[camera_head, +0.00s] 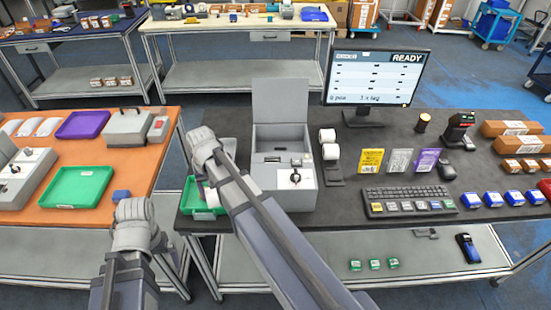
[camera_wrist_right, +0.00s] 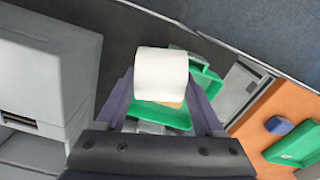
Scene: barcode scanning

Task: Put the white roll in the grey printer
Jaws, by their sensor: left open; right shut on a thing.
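The grey printer (camera_head: 283,185) stands on the dark table in the head view, its lid (camera_head: 281,102) raised. Its grey side also fills the left of the right wrist view (camera_wrist_right: 45,70). My right gripper (camera_wrist_right: 162,88) is shut on a white roll (camera_wrist_right: 161,74), held between its two fingers. In the head view this roll (camera_head: 211,197) shows partly behind my right arm, left of the printer and over a green tray (camera_head: 196,208). My left gripper (camera_head: 133,212) is open and apart from the printer, in front of the orange table; its fingertips are hard to make out.
A keyboard (camera_head: 410,201), cards and several blue boxes lie further right. The orange table (camera_head: 60,214) at left holds another green tray (camera_head: 76,186) and a grey device.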

